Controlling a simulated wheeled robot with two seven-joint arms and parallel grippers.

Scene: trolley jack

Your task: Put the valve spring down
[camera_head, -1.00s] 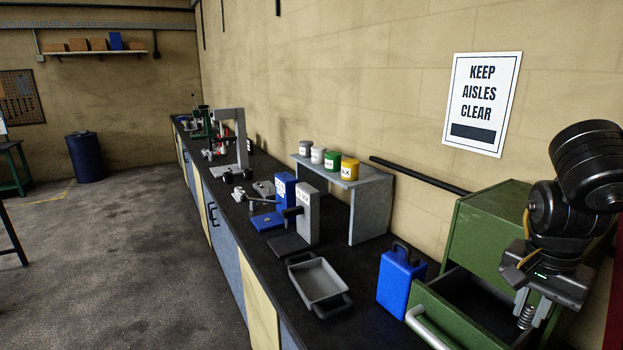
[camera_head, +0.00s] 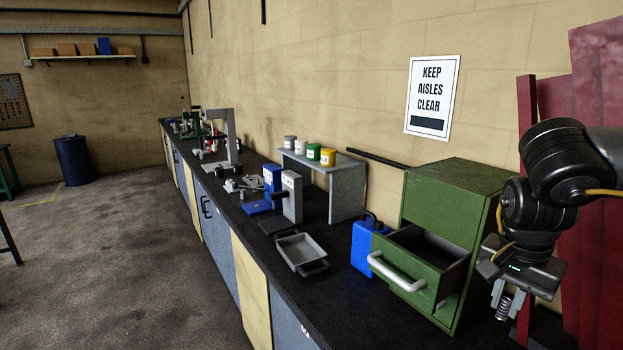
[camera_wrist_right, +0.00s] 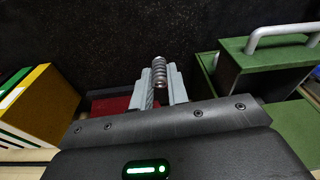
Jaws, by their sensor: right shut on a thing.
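The valve spring (camera_head: 504,306) is a small grey metal coil. My right gripper (camera_head: 502,300) is shut on it and holds it in the air to the right of the green cabinet (camera_head: 462,188). In the right wrist view the spring (camera_wrist_right: 159,72) sticks out between the two pale fingertips (camera_wrist_right: 158,90), over the dark bench top (camera_wrist_right: 110,40). My left gripper is not in view.
The cabinet's drawer (camera_head: 440,289) stands open, with a white handle (camera_head: 396,272). A grey tray (camera_head: 302,252) and a blue can (camera_head: 363,245) stand left of it. Dark red panels (camera_head: 596,140) rise at the right. A yellow-sided block (camera_wrist_right: 40,100) shows at left in the wrist view.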

